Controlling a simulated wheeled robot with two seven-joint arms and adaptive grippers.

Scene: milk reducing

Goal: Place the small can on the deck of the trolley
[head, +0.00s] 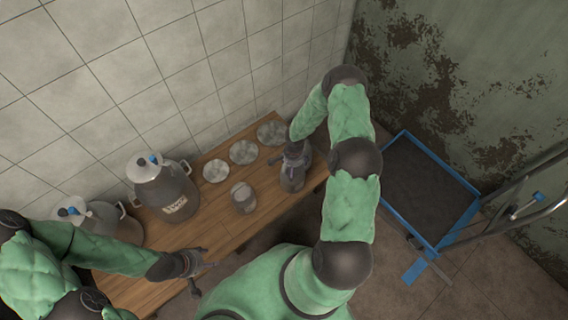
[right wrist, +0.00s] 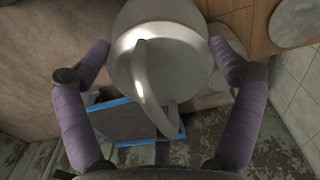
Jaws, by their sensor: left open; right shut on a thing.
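The small can (head: 292,180) is grey metal and is at the right end of the wooden table. My right gripper (head: 294,152) is shut on it from above. In the right wrist view the can (right wrist: 165,60), with its curved handle, sits between the two fingers. I cannot tell whether its base touches the table. The trolley (head: 405,143) has a dark deck with a blue rim and stands on the floor right of the table; part of it shows in the right wrist view (right wrist: 130,125). My left gripper (head: 198,270) is open and empty by the table's front edge.
Another small metal vessel (head: 243,198) stands mid-table. Round metal discs (head: 243,152) lie along the wall side. A large milk can (head: 165,190) and another (head: 105,220) stand to the left. The trolley's handle rails (head: 525,190) rise on its right. Its deck looks empty.

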